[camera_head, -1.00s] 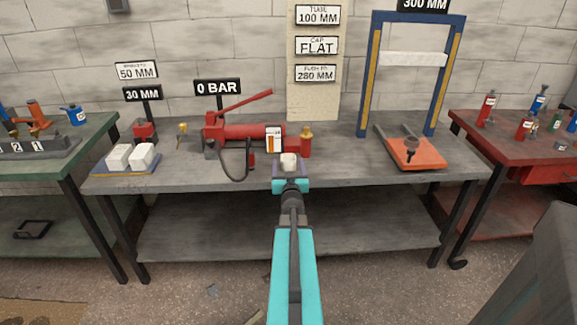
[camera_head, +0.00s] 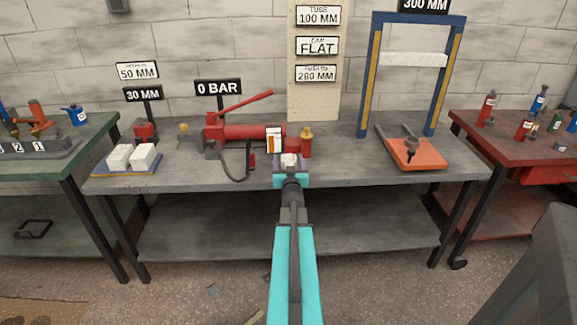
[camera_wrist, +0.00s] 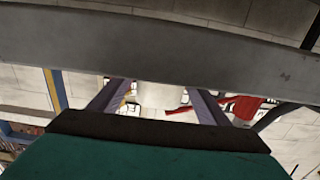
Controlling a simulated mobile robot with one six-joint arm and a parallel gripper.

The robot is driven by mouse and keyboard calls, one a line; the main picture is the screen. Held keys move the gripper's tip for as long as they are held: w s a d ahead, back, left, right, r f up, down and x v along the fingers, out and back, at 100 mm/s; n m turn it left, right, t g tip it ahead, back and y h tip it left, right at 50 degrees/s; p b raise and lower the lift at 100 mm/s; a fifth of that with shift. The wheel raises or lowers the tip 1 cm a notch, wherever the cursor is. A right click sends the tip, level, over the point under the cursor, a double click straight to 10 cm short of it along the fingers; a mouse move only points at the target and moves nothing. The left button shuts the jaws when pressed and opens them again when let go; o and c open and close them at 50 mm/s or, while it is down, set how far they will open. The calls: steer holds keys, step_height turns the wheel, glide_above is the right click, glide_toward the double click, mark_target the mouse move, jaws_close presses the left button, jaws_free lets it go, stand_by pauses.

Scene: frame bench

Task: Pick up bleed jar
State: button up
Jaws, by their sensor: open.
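A small white jar-like object (camera_head: 289,160), likely the bleed jar, stands at the front of the bench, left of a red bottle with a brass-coloured top (camera_head: 306,142). My gripper (camera_head: 290,168) reaches it from the front, with its purple fingers on either side of it. In the wrist view, a pale cylinder (camera_wrist: 158,97) shows between the two spread fingers (camera_wrist: 158,105). The fingers are open. Gaps show between them and the cylinder. The jar's lower part is hidden by my gripper in the head view.
A red hand pump (camera_head: 240,132) with a black hose lies left of the jar. White blocks (camera_head: 143,156) sit on a tray at the bench's left. A blue press frame (camera_head: 367,80) and an orange plate (camera_head: 415,155) stand at right. The bench front (camera_head: 350,178) is clear.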

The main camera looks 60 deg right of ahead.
mark_target(289, 156)
steer(key=shift+x, duration=1.75)
steer(key=shift+s, duration=0.1)
steer(key=shift+c, duration=0.2)
steer(key=c, duration=1.1)
